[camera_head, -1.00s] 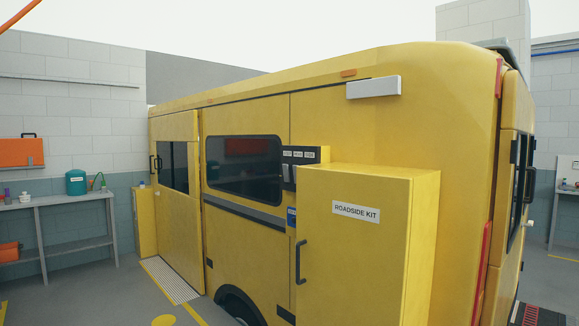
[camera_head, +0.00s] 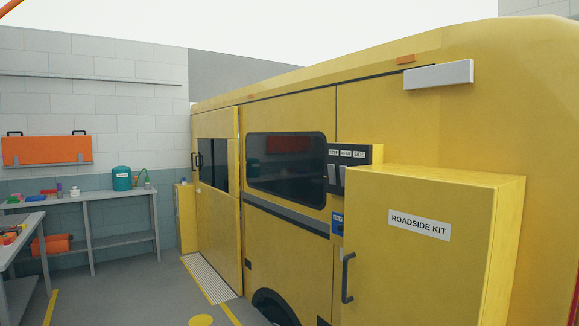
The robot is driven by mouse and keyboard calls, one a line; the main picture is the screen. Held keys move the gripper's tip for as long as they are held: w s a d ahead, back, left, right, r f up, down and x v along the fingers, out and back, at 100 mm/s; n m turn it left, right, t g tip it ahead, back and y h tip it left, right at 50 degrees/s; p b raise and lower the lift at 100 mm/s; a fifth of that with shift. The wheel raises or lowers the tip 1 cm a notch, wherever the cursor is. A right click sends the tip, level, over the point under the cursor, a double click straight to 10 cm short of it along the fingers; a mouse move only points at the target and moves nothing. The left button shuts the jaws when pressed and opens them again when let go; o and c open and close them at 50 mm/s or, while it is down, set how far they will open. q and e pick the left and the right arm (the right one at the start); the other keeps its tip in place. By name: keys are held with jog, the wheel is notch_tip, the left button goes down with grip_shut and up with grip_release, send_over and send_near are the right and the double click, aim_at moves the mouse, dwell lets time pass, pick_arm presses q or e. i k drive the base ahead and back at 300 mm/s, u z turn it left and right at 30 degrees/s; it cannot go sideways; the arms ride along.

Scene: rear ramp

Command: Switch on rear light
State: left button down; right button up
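A switch panel (camera_head: 376,154) with a dark face and small white labels sits on the side of the yellow van (camera_head: 290,110), just behind the roadside kit cabinet. The labels are small; one seems to read REAR. Two grey rockers (camera_head: 333,173) show below the labels, and the cabinet hides the panel's lower right part. I cannot tell the switch positions. A white box-shaped lamp (camera_head: 438,74) is fixed high on the van side and shows no clear glow. Neither of my grippers is in view.
The yellow roadside kit cabinet (camera_head: 425,260) with a dark handle stands against the van at right. A step plate (camera_head: 208,277) lies by the side door. Workbenches (camera_head: 100,197) with tools stand at left.

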aim_at(342, 168)
jog(key=u, duration=0.3)
jog(key=i, duration=1.25)
jog(key=z, duration=0.4)
jog(key=i, duration=0.85)
jog(key=z, duration=1.45)
jog(key=i, duration=0.55)
jog(key=z, duration=0.45)
